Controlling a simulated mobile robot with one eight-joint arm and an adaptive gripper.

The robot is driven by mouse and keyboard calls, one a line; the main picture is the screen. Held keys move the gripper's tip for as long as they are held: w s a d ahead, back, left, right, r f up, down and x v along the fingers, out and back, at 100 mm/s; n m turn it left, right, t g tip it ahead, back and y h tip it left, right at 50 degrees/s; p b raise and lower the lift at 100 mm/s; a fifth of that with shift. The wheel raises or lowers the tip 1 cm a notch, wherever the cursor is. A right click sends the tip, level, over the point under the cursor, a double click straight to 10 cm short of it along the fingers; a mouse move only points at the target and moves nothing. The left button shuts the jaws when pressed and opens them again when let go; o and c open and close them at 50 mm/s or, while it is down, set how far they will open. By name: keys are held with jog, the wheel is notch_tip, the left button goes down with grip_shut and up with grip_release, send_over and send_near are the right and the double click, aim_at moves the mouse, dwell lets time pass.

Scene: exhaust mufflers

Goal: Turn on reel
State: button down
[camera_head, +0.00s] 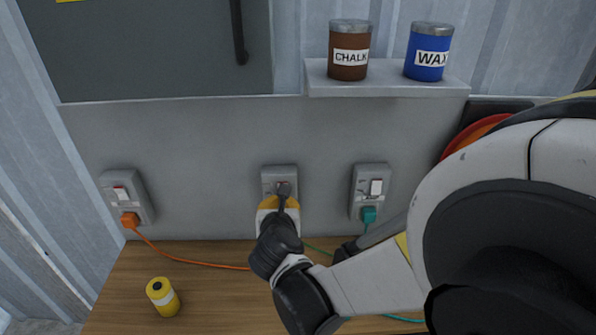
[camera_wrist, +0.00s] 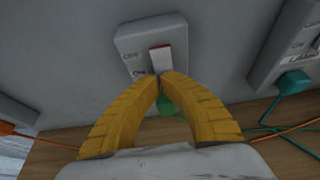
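Three grey wall sockets with rocker switches stand in a row: a left one (camera_head: 112,178), a middle one (camera_head: 272,173) and a right one (camera_head: 359,180). My gripper (camera_head: 284,194) is in front of the middle socket and partly covers it. In the wrist view its yellow fingers (camera_wrist: 161,77) are shut, tips together, at the lower end of the white rocker switch (camera_wrist: 160,58); I cannot tell whether they touch it. The rocker has a red upper edge. A green plug (camera_wrist: 166,104) shows behind the fingers. A red-orange round thing (camera_head: 474,134), perhaps the reel, is mostly hidden behind my arm.
An orange plug (camera_head: 130,220) with an orange cord is in the left socket, a teal plug (camera_head: 369,214) in the right. A yellow can (camera_head: 163,297) stands on the wooden bench (camera_head: 215,300). A shelf (camera_head: 390,87) above holds chalk (camera_head: 348,55) and wax (camera_head: 427,55) tins.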

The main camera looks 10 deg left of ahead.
jog(key=shift+w+a+f+b, duration=0.1)
jog(key=shift+w+f+b, duration=0.2)
jog(key=shift+w, duration=0.25)
jog(key=shift+r, duration=0.2)
jog(key=shift+r+p, duration=0.55)
jog(key=shift+r, duration=0.25)
jog(key=shift+s, duration=0.1)
